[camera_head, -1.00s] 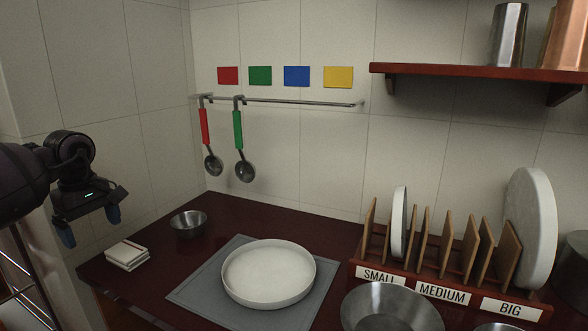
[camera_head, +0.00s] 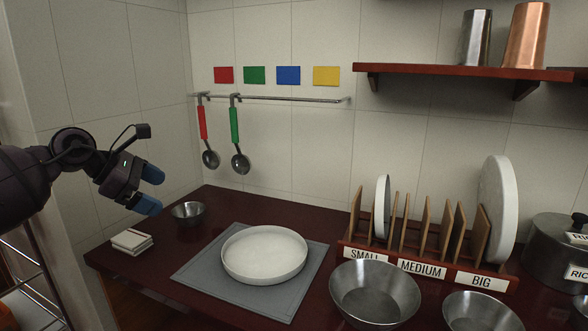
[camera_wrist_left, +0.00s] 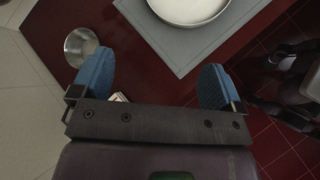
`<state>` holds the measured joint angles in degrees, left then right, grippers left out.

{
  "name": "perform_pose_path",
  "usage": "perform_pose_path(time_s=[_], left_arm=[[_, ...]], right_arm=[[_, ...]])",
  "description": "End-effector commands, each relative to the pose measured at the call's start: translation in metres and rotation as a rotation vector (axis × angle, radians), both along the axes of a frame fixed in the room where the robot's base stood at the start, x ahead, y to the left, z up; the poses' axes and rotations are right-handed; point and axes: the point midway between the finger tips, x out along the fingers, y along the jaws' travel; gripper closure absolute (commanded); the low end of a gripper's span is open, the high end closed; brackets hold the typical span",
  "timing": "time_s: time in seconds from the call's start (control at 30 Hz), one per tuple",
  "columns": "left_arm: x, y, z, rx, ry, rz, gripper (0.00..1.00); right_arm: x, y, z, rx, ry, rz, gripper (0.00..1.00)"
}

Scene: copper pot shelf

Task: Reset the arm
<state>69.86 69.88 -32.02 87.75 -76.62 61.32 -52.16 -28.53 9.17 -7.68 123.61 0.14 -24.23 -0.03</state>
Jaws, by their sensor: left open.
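My left gripper (camera_head: 150,190) hangs in the air at the left of the head view, above and left of the small metal bowl (camera_head: 188,213). Its blue fingertips are apart with nothing between them. In the left wrist view the two blue fingers (camera_wrist_left: 155,85) are spread wide over the dark red counter (camera_wrist_left: 150,45). My right gripper does not show clearly as a gripper in these views.
A white round dish (camera_head: 264,255) sits on a grey mat (camera_head: 205,268). A folded cloth stack (camera_head: 132,241) lies at the counter's left edge. Red (camera_head: 203,125) and green (camera_head: 234,127) ladles hang from a rail. A plate rack (camera_head: 430,270) and metal bowls (camera_head: 375,292) stand right.

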Motion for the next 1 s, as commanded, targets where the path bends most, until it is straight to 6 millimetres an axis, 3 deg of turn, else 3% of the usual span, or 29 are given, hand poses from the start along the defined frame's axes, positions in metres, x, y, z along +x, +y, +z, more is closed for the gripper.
perform_pose_path(time_s=[0.1,0.2,0.4,0.67,1.0], left_arm=[[-0.004,-0.048,0.014,-0.320,0.057,0.069,0.07],[-0.012,-0.078,0.022,-0.603,0.159,0.140,0.07],[-0.031,-0.110,0.020,-1.172,0.489,0.325,0.07],[-0.057,-0.101,-0.029,-1.746,0.954,0.630,0.07],[-0.121,-0.073,-0.131,-2.255,1.445,1.071,0.07]], right_arm=[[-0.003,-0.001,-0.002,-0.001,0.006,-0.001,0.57],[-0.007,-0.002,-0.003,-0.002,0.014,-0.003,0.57],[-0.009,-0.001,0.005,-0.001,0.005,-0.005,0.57],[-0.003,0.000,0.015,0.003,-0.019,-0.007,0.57],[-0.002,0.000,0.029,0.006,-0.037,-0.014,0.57]])
